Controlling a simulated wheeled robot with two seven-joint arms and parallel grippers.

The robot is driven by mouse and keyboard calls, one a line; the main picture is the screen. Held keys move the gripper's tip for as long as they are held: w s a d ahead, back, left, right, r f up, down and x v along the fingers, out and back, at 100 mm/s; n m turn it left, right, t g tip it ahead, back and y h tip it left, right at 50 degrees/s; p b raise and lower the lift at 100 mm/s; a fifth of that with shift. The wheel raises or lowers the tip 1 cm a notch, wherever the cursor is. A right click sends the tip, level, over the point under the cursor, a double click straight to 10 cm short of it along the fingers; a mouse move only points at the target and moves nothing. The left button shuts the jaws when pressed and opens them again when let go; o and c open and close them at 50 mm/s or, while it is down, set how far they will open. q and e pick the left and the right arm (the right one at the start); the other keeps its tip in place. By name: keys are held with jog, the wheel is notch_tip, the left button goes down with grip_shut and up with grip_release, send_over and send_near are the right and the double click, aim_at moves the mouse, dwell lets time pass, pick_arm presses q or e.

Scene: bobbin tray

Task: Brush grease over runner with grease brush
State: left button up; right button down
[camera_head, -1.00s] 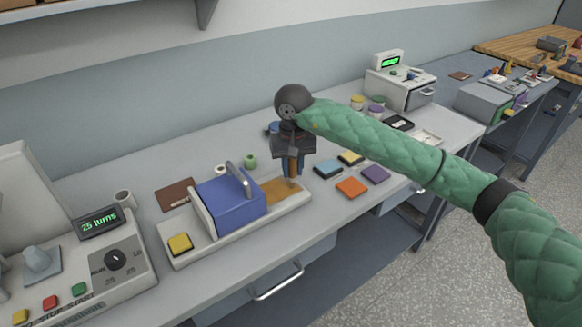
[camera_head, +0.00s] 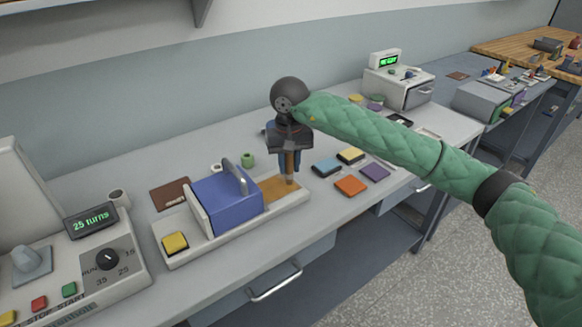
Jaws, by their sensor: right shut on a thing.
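My right gripper (camera_head: 289,157) is shut on the grease brush (camera_head: 289,166), a slim brown-handled tool held upright, bristles down. The brush tip is at the right part of an orange-brown strip (camera_head: 272,188), which looks like the greased runner. I cannot tell whether the tip touches it. The strip lies in a long pale tray (camera_head: 205,240). A blue block with a grey handle (camera_head: 226,203) sits on the tray left of the strip and hides what is beneath it. My left gripper is not in view.
A yellow pad (camera_head: 175,242) is at the tray's left end. Orange (camera_head: 350,186), purple (camera_head: 375,171), blue (camera_head: 326,168) and yellow (camera_head: 351,155) pads lie right of the tray. A winding machine (camera_head: 70,265) stands at the left. A green ring (camera_head: 248,160) stands behind the blue block.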

jog(key=shift+w+a, duration=0.1)
jog(key=shift+w, duration=0.05)
jog(key=shift+w+a+b, duration=0.6)
jog(key=shift+w+b, duration=0.15)
jog(key=shift+b, duration=0.05)
jog(key=shift+f, duration=0.1)
jog(key=shift+w+a+b, duration=0.5)
jog(key=shift+w+b, duration=0.2)
jog(key=shift+s+d, duration=0.1)
jog(key=shift+s+d+b, duration=0.45)
jog(key=shift+s+d, duration=0.05)
jog(key=shift+s, duration=0.15)
jog(key=shift+s, duration=0.1)
